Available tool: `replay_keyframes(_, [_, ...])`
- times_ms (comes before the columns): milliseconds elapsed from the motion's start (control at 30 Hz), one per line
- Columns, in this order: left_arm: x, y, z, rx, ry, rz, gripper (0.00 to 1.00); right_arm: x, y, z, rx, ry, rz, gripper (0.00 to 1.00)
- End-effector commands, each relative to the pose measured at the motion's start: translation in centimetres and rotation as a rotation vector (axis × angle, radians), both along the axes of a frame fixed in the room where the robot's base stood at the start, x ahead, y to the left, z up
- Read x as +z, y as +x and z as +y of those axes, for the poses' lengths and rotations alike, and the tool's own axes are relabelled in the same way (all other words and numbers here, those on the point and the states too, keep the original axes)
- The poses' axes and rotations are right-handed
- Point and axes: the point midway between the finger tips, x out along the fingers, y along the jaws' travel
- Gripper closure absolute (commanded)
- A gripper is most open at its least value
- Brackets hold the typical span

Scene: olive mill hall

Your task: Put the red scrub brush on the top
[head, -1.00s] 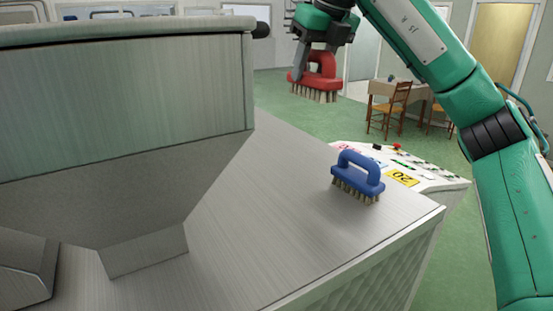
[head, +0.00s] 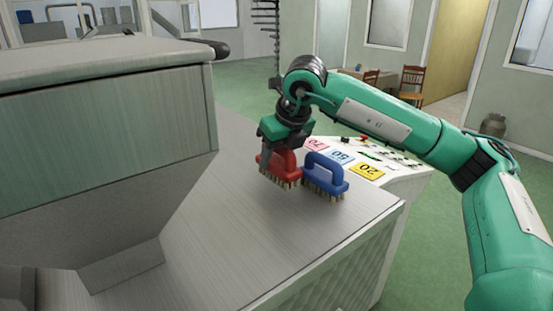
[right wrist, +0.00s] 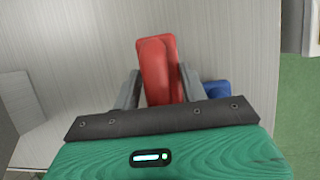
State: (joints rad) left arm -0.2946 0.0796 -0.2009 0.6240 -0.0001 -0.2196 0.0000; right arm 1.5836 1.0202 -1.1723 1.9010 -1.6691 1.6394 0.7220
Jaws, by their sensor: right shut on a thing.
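The red scrub brush (head: 281,168) is in my right gripper (head: 268,162), upright with its bristles down, low over the grey metal top (head: 215,215). I cannot tell whether the bristles touch the surface. In the right wrist view the red brush (right wrist: 158,62) lies between the two fingers of my right gripper (right wrist: 157,88), which is shut on it. The blue scrub brush (head: 325,176) stands bristles down on the top, just right of the red one; part of it shows in the right wrist view (right wrist: 217,90). My left gripper is not in view.
A large grey hopper (head: 105,130) rises on the left of the top. A control panel (head: 385,165) with coloured number labels is at the right beyond the brushes. The near part of the top is clear. A table and chairs (head: 411,84) stand far back.

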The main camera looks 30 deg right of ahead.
Motion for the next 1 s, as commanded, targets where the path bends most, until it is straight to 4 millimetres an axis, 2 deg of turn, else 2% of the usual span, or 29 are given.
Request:
replay_keyframes(33, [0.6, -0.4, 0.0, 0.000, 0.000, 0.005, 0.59, -0.6, 0.0, 0.0, 0.000, 0.000, 0.003, 0.82])
replay_keyframes(200, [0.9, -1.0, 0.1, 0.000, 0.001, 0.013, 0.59, -2.2, 0.0, 0.0, 0.000, 0.000, 0.000, 0.82])
replay_keyframes(533, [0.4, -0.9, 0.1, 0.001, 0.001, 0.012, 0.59, -2.6, 0.0, 0.0, 0.000, 0.000, -0.001, 0.82])
replay_keyframes(567, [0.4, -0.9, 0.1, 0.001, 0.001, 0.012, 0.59, -2.6, 0.0, 0.0, 0.000, 0.000, 0.000, 0.55])
replay_keyframes(667, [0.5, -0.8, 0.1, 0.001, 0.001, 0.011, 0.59, -2.4, 0.0, 0.0, 0.000, 0.000, 0.000, 0.35])
replay_keyframes(1000, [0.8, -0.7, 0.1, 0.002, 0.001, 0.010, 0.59, -2.2, 0.0, 0.0, 0.000, 0.000, 0.000, 0.35])
